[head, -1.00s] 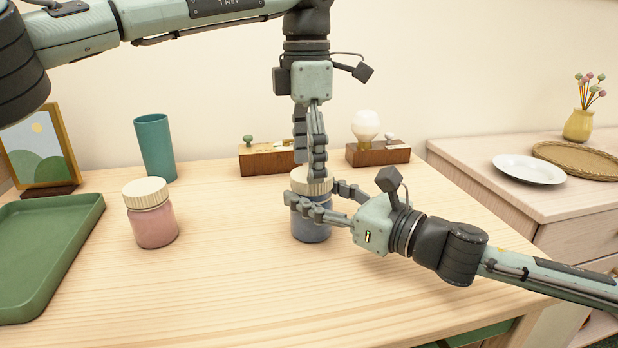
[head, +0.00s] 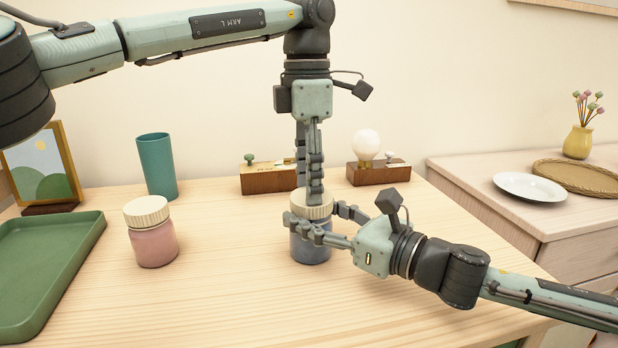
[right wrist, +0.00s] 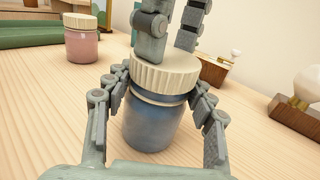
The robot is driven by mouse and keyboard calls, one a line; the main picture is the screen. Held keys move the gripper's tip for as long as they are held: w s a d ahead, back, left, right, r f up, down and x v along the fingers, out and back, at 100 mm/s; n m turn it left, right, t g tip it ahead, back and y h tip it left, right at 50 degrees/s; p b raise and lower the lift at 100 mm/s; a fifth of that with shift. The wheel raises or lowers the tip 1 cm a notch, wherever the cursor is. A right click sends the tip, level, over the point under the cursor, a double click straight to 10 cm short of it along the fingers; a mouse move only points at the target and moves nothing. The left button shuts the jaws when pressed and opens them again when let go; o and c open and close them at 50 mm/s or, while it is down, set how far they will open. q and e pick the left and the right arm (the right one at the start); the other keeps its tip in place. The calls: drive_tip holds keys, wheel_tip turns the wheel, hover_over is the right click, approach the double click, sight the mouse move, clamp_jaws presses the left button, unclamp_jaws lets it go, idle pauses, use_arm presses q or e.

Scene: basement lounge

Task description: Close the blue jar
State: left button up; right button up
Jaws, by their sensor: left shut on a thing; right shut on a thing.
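The blue jar (head: 312,250) stands upright on the wooden table, with a cream ribbed lid (head: 314,204) on its mouth. In the right wrist view the jar (right wrist: 152,122) is below the lid (right wrist: 165,77), which looks slightly tilted. A band of the jar's neck shows under the lid. My left gripper (head: 316,198) points down from above, shut on the lid. My right gripper (head: 312,228) comes in from the right, shut around the jar's body, with a finger on each side in the right wrist view (right wrist: 158,125).
A pink jar (head: 154,244) with a cream lid stands to the left. A green tray (head: 85,240), a picture frame (head: 72,165) and a teal cup (head: 157,167) are further left and behind. Two wooden blocks (head: 268,181) (head: 378,175) stand behind the blue jar. The front of the table is clear.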

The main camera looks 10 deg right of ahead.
use_arm(q)
drive_tip(key=shift+o, duration=0.5)
drive_tip(key=shift+s+d+f, duration=0.15)
drive_tip(key=shift+s+f, duration=0.3)
drive_tip(key=shift+s, duration=0.05)
use_arm(e)
drive_tip(key=shift+w+d, duration=0.2)
use_arm(q)
drive_tip(key=r, duration=0.4)
drive_tip(key=shift+w, duration=0.2)
drive_tip(key=c, duration=0.4)
drive_tip(key=shift+r, duration=0.15)
drive_tip(key=shift+w, duration=0.1)
use_arm(e)
drive_tip(key=shift+f, duration=0.15)
use_arm(q)
drive_tip(key=shift+w, duration=0.1)
use_arm(e)
drive_tip(key=o, duration=1.8)
drive_tip(key=shift+a, duration=0.1)
drive_tip(key=shift+s, duration=0.15)
drive_tip(key=v, duration=0.6)
drive_tip(key=shift+v, duration=2.9)
